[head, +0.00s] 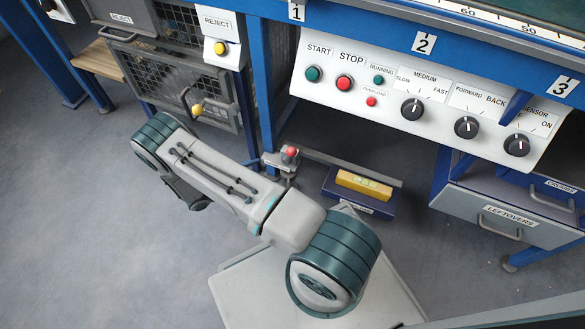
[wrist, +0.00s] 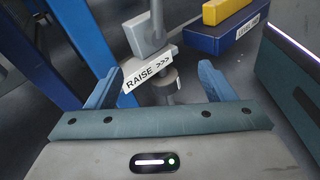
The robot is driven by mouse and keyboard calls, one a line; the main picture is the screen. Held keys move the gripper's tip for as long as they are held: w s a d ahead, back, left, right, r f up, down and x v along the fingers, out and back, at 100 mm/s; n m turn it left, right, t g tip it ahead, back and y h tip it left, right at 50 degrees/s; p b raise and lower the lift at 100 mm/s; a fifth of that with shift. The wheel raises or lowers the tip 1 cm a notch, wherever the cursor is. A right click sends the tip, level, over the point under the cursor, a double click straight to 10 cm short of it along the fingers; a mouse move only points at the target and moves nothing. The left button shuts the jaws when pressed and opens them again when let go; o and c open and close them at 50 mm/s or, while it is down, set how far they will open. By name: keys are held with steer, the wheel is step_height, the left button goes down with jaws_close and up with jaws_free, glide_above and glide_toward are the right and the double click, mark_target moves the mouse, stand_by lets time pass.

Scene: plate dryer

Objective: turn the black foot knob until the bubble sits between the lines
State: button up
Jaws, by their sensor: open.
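The yellow spirit level (head: 363,184) lies on a dark blue box at the foot of the blue frame. Its bubble and lines are too small to read. In the wrist view only part of the level (wrist: 225,10) shows. My gripper (wrist: 160,84) is open, its blue fingers apart on either side of a grey post. A white "RAISE >>>" label (wrist: 150,68) sits on this post under a grey block (wrist: 146,32). I cannot make out the black foot knob; the label and gripper body may hide it. I cannot make out my gripper in the head view.
The blue box (head: 358,204) lies right of the post, also in the wrist view (wrist: 228,37). A red-topped clamp (head: 289,158) and grey bar (head: 345,167) are close by. The control panel (head: 455,120) overhangs. A blue frame leg (wrist: 88,45) stands left. Open floor (head: 90,220) lies left.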

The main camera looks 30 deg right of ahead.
mark_target(288, 173)
step_height(288, 173, down, 9)
steer(key=s+n+t+h, duration=0.1)
steer(key=s+n+t, duration=0.1)
steer(key=n+t, duration=0.3)
steer(key=b+x, duration=0.2)
steer(key=x, duration=0.5)
steer(key=b+x, duration=0.1)
steer(key=x, duration=0.6)
steer(key=shift+s+d+r+b, duration=0.1)
steer(key=shift+s+d+b, duration=0.1)
steer(key=shift+b, duration=0.2)
steer(key=c, duration=1)
